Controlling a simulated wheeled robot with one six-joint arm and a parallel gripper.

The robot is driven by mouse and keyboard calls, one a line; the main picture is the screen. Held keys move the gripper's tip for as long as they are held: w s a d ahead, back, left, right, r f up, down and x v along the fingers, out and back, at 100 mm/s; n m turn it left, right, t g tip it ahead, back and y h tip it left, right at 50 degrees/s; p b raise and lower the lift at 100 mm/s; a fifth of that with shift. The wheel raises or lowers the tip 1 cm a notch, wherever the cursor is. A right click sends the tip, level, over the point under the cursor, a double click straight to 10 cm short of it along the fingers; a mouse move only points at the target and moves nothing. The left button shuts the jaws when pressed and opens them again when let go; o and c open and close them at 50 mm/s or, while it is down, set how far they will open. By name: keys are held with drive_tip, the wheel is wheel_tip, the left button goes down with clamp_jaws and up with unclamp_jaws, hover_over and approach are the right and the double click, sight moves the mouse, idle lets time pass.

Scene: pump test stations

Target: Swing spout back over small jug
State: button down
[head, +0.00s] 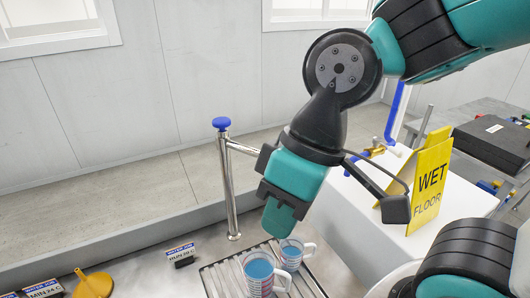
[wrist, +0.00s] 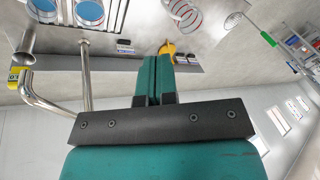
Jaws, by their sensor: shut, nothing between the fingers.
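A steel post with a blue knob (head: 221,123) stands left of my gripper in the head view. The steel spout (head: 244,148) leaves its upper part toward the right and passes behind my gripper, which hides its end. In the wrist view the bent spout (wrist: 42,102) and its open end (wrist: 22,40) show at left, with a yellow tag. Two clear jugs with blue liquid, a nearer one (head: 262,287) and a farther one (head: 308,249), stand below my gripper. I cannot tell surely which is smaller. My gripper (wrist: 158,75) is shut and empty, apart from the spout.
The jugs stand at a slatted drain tray (head: 217,281). A yellow funnel (head: 95,285) and small label signs (head: 181,252) are on the counter at left. A yellow wet floor sign (head: 430,183) stands at right, near my arm. A dark case (head: 497,140) lies behind it.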

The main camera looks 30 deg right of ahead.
drive_tip(key=c, duration=1.5)
unclamp_jaws()
drive_tip(key=shift+w, duration=0.15)
drive_tip(key=shift+c, duration=0.2)
drive_tip(key=o, duration=0.5)
drive_tip(key=shift+t+h, duration=0.4)
drive_tip(key=shift+h, duration=0.5)
drive_tip(key=w, duration=0.2)
drive_tip(key=w+d+r, duration=0.1)
drive_tip(key=w, duration=0.1)
drive_tip(key=w+d+r+p, duration=0.1)
drive_tip(key=w, duration=0.1)
drive_tip(key=shift+w+r, duration=0.15)
drive_tip(key=shift+w, duration=0.05)
drive_tip(key=shift+o, duration=0.2)
drive_tip(key=w+d+r+m+h+p, duration=0.1)
drive_tip(key=w+d+r+h, duration=0.15)
drive_tip(key=w, duration=0.55)
drive_tip(key=w+d+r+h+p, duration=0.15)
drive_tip(key=w+d+r, duration=0.25)
drive_tip(key=w, duration=0.4)
drive_tip(key=f, duration=0.5)
drive_tip(key=w+d+f+p, duration=0.1)
drive_tip(key=f, duration=0.5)
drive_tip(key=d+f+p, duration=0.1)
drive_tip(key=f, duration=0.5)
drive_tip(key=shift+w+d, duration=0.2)
drive_tip(key=shift+d, duration=0.05)
clamp_jaws()
